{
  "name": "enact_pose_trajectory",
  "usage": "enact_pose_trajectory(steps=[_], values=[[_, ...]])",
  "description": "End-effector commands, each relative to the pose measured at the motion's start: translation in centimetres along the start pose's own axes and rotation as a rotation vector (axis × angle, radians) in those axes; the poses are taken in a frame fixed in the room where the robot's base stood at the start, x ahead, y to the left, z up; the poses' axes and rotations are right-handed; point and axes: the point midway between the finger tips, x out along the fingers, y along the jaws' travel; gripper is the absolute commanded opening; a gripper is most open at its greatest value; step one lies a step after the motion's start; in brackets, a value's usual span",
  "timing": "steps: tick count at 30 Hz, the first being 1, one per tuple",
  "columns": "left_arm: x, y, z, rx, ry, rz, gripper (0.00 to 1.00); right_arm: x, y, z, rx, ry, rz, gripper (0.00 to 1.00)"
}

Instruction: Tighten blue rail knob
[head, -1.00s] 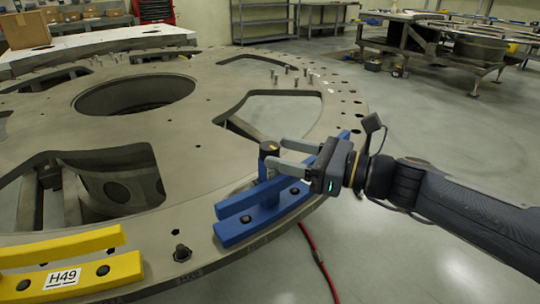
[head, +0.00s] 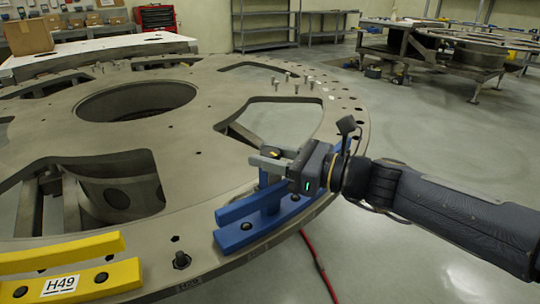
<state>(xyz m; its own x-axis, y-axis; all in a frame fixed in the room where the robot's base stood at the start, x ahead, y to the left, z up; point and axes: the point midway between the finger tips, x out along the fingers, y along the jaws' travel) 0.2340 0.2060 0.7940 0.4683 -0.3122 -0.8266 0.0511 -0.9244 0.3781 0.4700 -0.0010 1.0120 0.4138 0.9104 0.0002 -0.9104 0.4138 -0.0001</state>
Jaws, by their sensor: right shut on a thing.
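The blue rail (head: 243,232) is bolted to the rim of the large grey turret plate (head: 150,225). Its knob (head: 272,152) sits on top of a blue post (head: 268,183) rising from the rail, with a small yellow mark on its top. My right gripper (head: 271,158) reaches in from the right and is shut on the knob, with its fingers on either side of it. The gripper body hides part of the rail's far end. My left gripper is not in view.
A yellow rail (head: 70,255) labelled H49 lies on the plate's rim at lower left. Several upright pins (head: 285,80) stand on the plate further back. A red cable (head: 318,265) runs along the floor. The floor at right is open beneath my arm.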

Motion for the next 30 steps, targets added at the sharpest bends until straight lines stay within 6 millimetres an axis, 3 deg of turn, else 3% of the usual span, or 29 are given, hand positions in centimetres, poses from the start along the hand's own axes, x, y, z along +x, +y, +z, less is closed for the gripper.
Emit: enact_pose_trajectory(steps=[8,14,30], values=[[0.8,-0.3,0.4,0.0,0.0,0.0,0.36,0.0,0.0,-0.2,-0.003,-0.002,-0.051,0.11],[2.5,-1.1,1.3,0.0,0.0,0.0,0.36,0.0,0.1,-0.5,-0.005,-0.004,-0.169,0.11],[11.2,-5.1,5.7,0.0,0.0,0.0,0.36,0.3,0.3,-0.8,-0.003,-0.003,-0.659,0.11]])
